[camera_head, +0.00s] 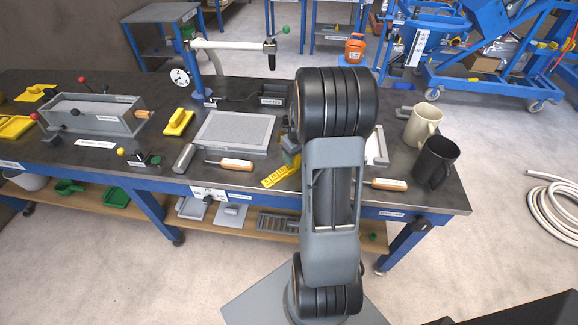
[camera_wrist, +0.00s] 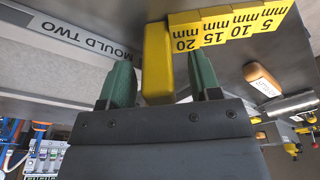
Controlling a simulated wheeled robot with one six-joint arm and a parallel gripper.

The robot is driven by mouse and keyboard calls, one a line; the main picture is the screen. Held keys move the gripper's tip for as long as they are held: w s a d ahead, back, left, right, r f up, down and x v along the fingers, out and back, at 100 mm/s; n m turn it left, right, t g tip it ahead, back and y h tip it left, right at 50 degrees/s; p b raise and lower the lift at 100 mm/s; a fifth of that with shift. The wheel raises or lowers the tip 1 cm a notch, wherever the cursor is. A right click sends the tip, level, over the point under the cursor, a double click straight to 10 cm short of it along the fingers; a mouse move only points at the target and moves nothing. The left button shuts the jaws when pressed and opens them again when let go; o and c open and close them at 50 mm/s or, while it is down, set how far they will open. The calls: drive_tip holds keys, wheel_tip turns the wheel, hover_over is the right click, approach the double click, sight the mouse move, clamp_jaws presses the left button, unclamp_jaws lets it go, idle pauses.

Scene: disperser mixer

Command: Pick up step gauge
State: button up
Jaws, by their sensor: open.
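The step gauge (camera_head: 281,174) is yellow with steps marked 5, 10, 15 and 20 mm. It lies on the dark bench top just left of my arm in the head view, partly hidden by it. In the wrist view the step gauge (camera_wrist: 222,28) fills the top middle, with a plain yellow block at its left end. My gripper (camera_wrist: 160,62) is open, with its two green fingers apart on either side of that yellow block. I cannot tell whether either finger touches it.
A grey flat mould (camera_head: 235,132) lies left of the gauge, labelled MOULD TWO in the wrist view (camera_wrist: 85,38). A wooden-handled tool (camera_head: 232,164) lies in front of it. A beige mug (camera_head: 422,124) and a black mug (camera_head: 436,162) stand near the bench's right edge.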

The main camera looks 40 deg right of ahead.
drive_tip(key=shift+c, duration=0.2)
clamp_jaws()
drive_tip(key=shift+r, duration=0.15)
